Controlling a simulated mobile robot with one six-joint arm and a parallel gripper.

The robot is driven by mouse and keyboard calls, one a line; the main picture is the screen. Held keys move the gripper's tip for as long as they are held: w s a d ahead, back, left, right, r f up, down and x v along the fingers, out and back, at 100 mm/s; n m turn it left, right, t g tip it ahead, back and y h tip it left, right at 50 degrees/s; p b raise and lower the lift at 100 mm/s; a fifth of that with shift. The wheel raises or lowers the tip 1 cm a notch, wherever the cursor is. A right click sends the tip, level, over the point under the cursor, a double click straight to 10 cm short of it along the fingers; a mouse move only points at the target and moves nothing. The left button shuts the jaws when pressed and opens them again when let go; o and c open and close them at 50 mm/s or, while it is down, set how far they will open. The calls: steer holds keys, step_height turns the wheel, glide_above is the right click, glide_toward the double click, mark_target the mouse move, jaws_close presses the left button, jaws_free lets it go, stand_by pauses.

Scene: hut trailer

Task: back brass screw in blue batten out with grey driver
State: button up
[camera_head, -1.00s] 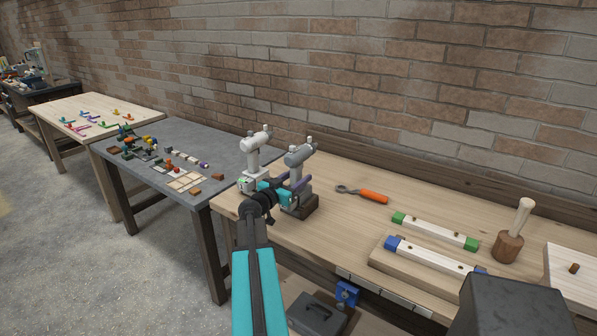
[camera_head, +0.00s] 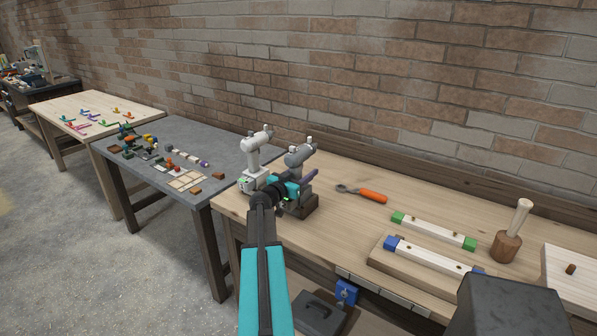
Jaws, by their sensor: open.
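The grey driver (camera_head: 299,156) stands upright in a dark brown base (camera_head: 300,207) at the left end of the wooden bench. My gripper (camera_head: 303,184) is open beside the driver's lower body; the arm hides part of it, and I cannot tell whether the fingers surround or touch it. A white batten with blue ends, the blue batten (camera_head: 432,258), lies on a wooden board (camera_head: 385,262) at the bench's front right. Its screws are too small to make out clearly.
A similar white driver (camera_head: 255,153) stands just left of the grey one. A green-ended batten (camera_head: 436,231), an orange-handled tool (camera_head: 372,196) and a mallet (camera_head: 507,246) are on the bench. A brick wall (camera_head: 400,100) runs behind.

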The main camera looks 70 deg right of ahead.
mark_target(304, 146)
jaws_close()
steer(key=shift+r, duration=0.1)
steer(key=shift+r, duration=0.1)
stand_by(0.4)
steer(key=shift+r+b, duration=0.3)
steer(key=shift+r, duration=4.6)
steer(key=shift+w, duration=0.1)
